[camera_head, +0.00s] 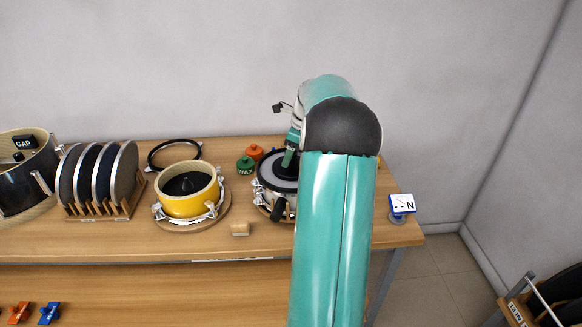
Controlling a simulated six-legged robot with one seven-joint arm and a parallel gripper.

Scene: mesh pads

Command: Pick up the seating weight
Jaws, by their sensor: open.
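A dark round piece (287,163) lies on top of the right-hand drum (262,193). It may be the seating weight, but my arm covers much of it, so I cannot tell for sure. My arm reaches forward over the table and bends down at this drum. My gripper (288,158) is open, just above or at the dark piece, and is mostly hidden behind the arm. I cannot see whether the jaws are around the piece or touch it. A black handle-like part (280,208) shows at the drum's front.
A yellow drum (188,203) with a black cone inside stands left of my arm.

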